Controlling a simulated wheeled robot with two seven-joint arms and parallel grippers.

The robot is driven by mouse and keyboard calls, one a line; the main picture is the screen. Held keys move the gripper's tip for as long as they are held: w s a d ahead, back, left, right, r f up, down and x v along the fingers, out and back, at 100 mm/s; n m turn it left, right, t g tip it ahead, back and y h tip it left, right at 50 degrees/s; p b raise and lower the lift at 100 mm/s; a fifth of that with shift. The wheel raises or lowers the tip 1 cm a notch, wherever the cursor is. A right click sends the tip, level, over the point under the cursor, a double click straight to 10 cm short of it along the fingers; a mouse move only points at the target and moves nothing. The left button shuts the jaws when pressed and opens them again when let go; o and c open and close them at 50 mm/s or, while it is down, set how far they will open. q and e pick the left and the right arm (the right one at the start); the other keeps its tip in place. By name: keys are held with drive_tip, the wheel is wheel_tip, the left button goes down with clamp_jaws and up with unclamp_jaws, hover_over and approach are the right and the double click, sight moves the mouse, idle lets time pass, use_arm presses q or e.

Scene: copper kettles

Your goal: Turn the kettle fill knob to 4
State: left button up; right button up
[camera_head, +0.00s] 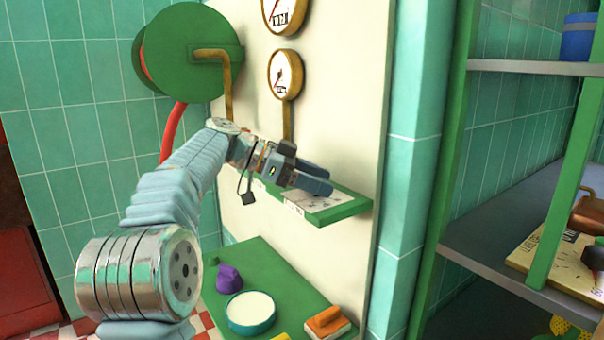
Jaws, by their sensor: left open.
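My left gripper (322,179) reaches in from the left and is open, with its two fingers pointing right. It is over or just in front of a small green ledge (346,208) on the cream panel. The ledge has a white face with dark markings (312,204), partly covered by the gripper. I cannot make out a fill knob or the number 4 there; the gripper may hide it. A dark round knob (593,257) shows at the right edge, on a cream board (540,262) with lettering too small to read. My right gripper is not in view.
Two brass gauges (285,74) and a green reel (190,52) with a red hose are on the wall. A green table (262,268) below holds a purple object (229,278), a round teal-rimmed dish (251,312) and an orange block (327,321). Grey shelves (500,230) stand right.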

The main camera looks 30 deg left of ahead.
use_arm(q)
drive_tip(key=v, duration=1.3)
drive_tip(key=shift+s+a, duration=0.15)
drive_tip(key=shift+r, duration=0.15)
